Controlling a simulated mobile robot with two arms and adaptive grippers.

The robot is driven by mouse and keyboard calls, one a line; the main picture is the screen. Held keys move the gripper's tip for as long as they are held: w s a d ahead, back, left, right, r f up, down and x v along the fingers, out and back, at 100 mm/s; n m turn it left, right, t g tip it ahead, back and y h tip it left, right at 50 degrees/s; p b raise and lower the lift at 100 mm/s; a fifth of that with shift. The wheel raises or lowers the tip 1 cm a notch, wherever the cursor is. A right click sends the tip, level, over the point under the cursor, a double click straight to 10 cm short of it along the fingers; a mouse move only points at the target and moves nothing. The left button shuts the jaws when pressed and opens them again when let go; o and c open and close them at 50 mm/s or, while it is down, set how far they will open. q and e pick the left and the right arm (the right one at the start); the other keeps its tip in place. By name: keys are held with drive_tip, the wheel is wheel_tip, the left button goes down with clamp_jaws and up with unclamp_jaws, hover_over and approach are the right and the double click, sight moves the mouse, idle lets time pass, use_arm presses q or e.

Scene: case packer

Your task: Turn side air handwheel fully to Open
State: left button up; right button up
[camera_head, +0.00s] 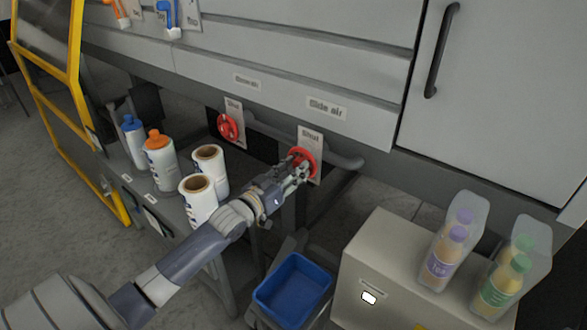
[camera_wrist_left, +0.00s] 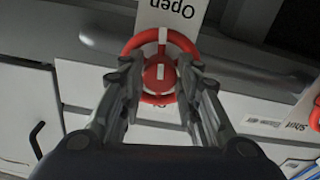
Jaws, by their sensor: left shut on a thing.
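The red side air handwheel (camera_head: 303,153) sits on a plate marked "Shut" at its top, under the "Side air" label (camera_head: 326,108). My left gripper (camera_head: 297,170) is at the wheel, its fingers shut on it. In the left wrist view, the fingers (camera_wrist_left: 158,78) lie on either side of the red wheel (camera_wrist_left: 162,98). That view shows the plate upside down, with "Open" (camera_wrist_left: 172,6) at the picture's top. A white mark on the wheel rim lies on the side toward "Open". The far end of the plate is mostly hidden. My right gripper is out of view.
A second red handwheel (camera_head: 229,126) with a "Shut" plate is to the left. Bottles and white rolls (camera_head: 208,160) stand on a shelf beside my left arm. A blue bin (camera_head: 291,289) is below. A box (camera_head: 385,255) with bottles nearby stands right.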

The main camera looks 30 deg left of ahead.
use_arm(q)
drive_tip(key=shift+f+m, duration=0.1)
drive_tip(key=shift+m, duration=0.6)
drive_tip(key=shift+f, duration=0.1)
drive_tip(key=o, duration=1)
drive_tip(key=shift+o, duration=0.2)
drive_tip(key=s+a, duration=0.1)
drive_tip(key=s, duration=1.1)
